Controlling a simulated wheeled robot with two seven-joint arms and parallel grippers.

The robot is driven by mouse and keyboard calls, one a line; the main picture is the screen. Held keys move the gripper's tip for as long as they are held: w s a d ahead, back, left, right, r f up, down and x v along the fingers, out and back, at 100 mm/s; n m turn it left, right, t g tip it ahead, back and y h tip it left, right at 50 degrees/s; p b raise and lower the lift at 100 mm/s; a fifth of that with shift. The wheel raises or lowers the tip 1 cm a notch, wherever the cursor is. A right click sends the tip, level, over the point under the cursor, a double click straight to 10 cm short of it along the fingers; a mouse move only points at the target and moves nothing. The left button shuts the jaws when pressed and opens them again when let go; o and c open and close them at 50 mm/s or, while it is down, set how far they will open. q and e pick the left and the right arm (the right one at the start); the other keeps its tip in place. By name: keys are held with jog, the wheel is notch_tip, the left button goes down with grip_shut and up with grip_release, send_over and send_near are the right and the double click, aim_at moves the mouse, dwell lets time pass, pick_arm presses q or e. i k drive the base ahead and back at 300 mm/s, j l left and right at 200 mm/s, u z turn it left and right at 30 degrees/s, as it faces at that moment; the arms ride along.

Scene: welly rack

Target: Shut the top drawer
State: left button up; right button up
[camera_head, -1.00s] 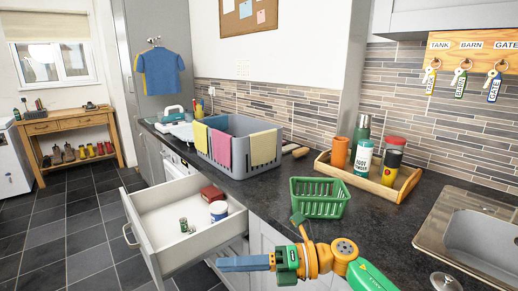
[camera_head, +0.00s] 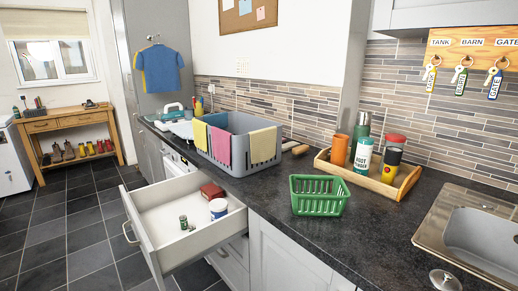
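The top drawer (camera_head: 194,247) is pulled out from under the dark counter at the lower left. Its white front carries a metal handle (camera_head: 129,232). Inside lie a dark red box (camera_head: 211,191), a white tub with a blue band (camera_head: 218,209) and a small green tin (camera_head: 184,223). Neither of my grippers is in the view.
On the dark counter (camera_head: 265,205) stand a grey crate (camera_head: 242,165) with cloths over its rim, a green basket (camera_head: 318,207) and a wooden tray (camera_head: 405,182) with bottles and a flask. A sink (camera_head: 480,238) is at the right. Tiled floor (camera_head: 85,235) lies free left of the drawer.

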aim_at(153, 212)
jog(key=i+j+u, duration=0.15)
jog(key=j+u, duration=0.3)
jog(key=i+j+u, duration=0.15)
jog(key=u, duration=0.25)
